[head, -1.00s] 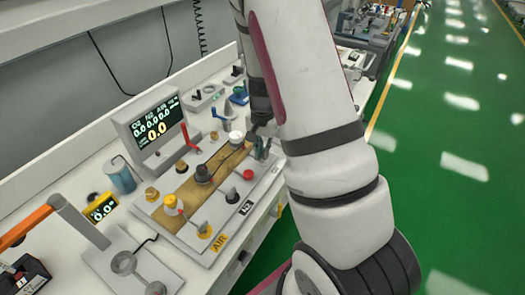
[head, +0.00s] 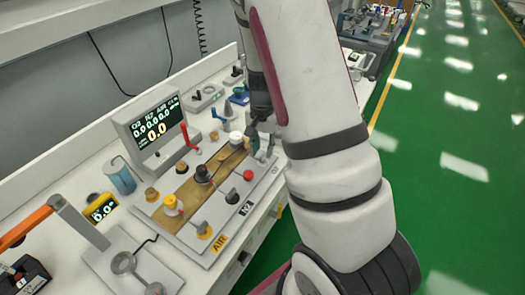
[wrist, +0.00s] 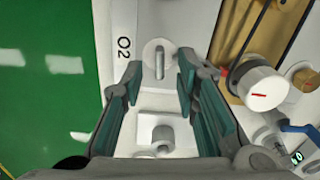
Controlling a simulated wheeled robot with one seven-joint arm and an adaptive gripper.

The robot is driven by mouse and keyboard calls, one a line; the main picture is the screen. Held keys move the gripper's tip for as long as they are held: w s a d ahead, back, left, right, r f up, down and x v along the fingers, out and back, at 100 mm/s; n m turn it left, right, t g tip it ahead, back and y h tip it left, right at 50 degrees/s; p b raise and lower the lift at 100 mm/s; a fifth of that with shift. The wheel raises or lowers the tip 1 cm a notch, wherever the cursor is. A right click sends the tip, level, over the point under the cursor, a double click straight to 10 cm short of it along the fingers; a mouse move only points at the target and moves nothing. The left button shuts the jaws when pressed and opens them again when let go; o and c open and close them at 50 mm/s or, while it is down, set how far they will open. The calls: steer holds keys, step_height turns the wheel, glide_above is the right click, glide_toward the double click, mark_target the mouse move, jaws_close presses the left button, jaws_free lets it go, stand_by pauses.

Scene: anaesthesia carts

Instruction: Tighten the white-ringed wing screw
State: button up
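The white-ringed wing screw (wrist: 159,57) shows in the wrist view as a round white disc with a grey upright wing, beside the "O2" label. My gripper (wrist: 158,76) is open, with one green-padded finger to each side and the wing between the tips. The tips look apart from the wing; I cannot tell how far above it they are. In the head view my gripper (head: 257,138) is at the far right corner of the valve panel, and the wing screw there is hidden or too small to make out.
A white knob with a red mark (wrist: 262,86) stands close to the right finger. A grey cylinder (wrist: 162,136) lies between the fingers, nearer the palm. In the head view, a red lever (head: 188,136), a black knob (head: 203,174) and a display (head: 155,122) stand around the panel.

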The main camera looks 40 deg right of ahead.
mark_target(262, 155)
step_height(262, 155, up, 10)
stand_by(0.4)
steer(key=shift+r, duration=0.15)
steer(key=s+a+r+n+t, duration=0.2)
steer(key=s+a+r+n, duration=0.4)
steer(key=a+r, duration=0.55)
steer(key=s+a+r+n+t, duration=0.1)
steer(key=s+a+r+n, duration=0.2)
steer(key=s, duration=0.3)
steer(key=s+a+r+n+t, duration=0.2)
steer(key=s+a+r+n, duration=0.1)
steer(key=s, duration=0.3)
steer(key=shift+s+r+n, duration=0.15)
steer(key=shift+r+n, duration=0.1)
steer(key=shift+n, duration=0.15)
